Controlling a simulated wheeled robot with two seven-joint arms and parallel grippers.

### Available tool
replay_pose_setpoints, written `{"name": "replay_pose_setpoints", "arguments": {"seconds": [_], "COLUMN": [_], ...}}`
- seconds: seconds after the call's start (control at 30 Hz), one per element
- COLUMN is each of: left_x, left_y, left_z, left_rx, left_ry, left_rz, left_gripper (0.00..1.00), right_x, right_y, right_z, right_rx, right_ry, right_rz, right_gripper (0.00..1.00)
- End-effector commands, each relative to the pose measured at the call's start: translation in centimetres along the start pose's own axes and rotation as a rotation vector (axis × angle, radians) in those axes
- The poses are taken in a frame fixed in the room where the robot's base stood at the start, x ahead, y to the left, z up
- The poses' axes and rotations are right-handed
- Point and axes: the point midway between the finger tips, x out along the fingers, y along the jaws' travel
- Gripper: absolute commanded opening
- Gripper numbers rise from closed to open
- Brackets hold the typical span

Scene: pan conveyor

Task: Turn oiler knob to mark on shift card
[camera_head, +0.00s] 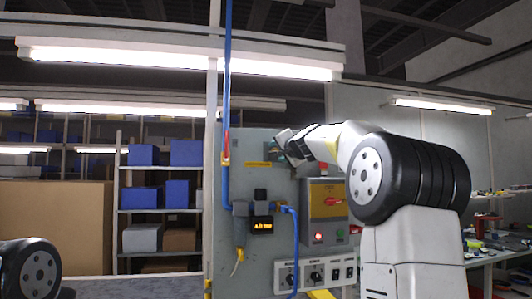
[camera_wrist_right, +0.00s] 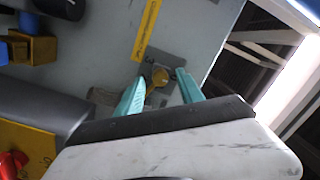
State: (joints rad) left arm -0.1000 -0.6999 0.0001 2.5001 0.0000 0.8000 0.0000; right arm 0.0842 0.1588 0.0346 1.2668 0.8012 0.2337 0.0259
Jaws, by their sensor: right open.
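A small brass-yellow knob (camera_wrist_right: 158,79) sits on a dark grey plate (camera_wrist_right: 150,60) on the panel in the right wrist view. I take it to be the oiler knob. My right gripper (camera_wrist_right: 162,76) is open, with one teal finger on each side of the knob. I cannot tell whether either finger touches it. In the head view my right gripper (camera_head: 281,146) is at the upper part of the grey panel, and the knob cannot be made out there. I cannot pick out the shift card. Only part of my left arm shows at lower left; its gripper is out of frame.
A plate with several dials (camera_head: 315,275) is lower down. A blue pipe (camera_head: 227,100) runs at left.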

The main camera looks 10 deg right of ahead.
Motion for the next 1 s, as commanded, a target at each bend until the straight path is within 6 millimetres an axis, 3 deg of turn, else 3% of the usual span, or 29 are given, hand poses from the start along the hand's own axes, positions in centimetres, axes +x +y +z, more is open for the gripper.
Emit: {"name": "replay_pose_setpoints", "arguments": {"seconds": [0.33, 0.57, 1.0], "left_x": [0.00, 0.00, 0.00], "left_y": [0.00, 0.00, 0.00], "left_z": [0.00, 0.00, 0.00], "left_rx": [0.000, 0.000, 0.000], "left_ry": [0.000, 0.000, 0.000], "left_rz": [0.000, 0.000, 0.000], "left_gripper": [0.58, 0.58, 0.58], "right_x": [0.60, 0.58, 0.57], "right_y": [-0.04, -0.05, -0.04], "right_z": [0.04, 0.05, 0.07], "right_rx": [-0.001, -0.001, 0.055], "right_ry": [0.000, -0.001, 0.001], "right_rz": [0.000, 0.000, -0.004], "right_gripper": [0.45, 0.01, 0.00]}}
